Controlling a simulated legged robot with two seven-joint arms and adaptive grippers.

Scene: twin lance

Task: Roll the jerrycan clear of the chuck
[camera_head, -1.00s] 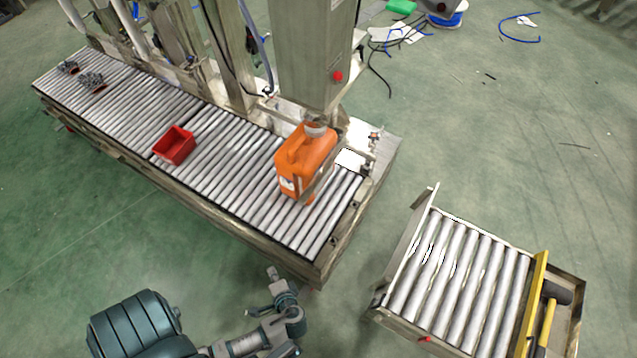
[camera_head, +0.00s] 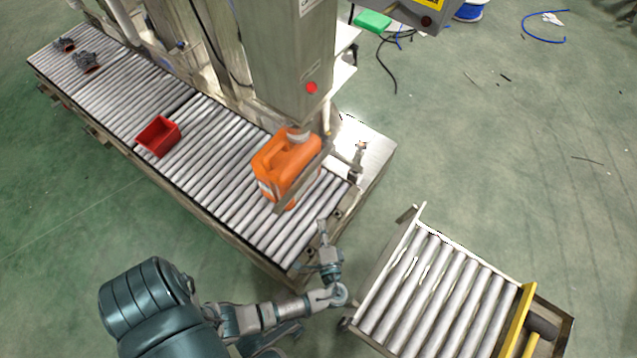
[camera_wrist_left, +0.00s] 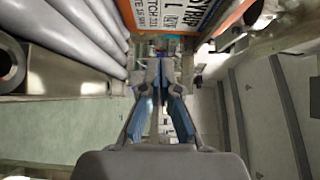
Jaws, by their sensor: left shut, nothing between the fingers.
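The orange jerrycan (camera_head: 286,163) stands on the roller conveyor (camera_head: 225,175) near its right end, with its neck close under the grey machine column. The chuck (camera_head: 298,134) shows as a pale round piece at the jerrycan's neck; I cannot tell whether they touch. My left gripper (camera_head: 322,228) is over the conveyor's near right edge, apart from the jerrycan and below it in the picture. In the left wrist view my left gripper (camera_wrist_left: 160,66) is shut and empty, with the jerrycan's labelled orange side (camera_wrist_left: 225,22) ahead of it. My right gripper is not in view.
A red bin (camera_head: 158,137) sits on the conveyor left of the jerrycan. A metal bar (camera_head: 303,176) runs along the jerrycan's right side. A separate roller table (camera_head: 430,290) with a yellow bar stands at lower right. Green floor lies between them.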

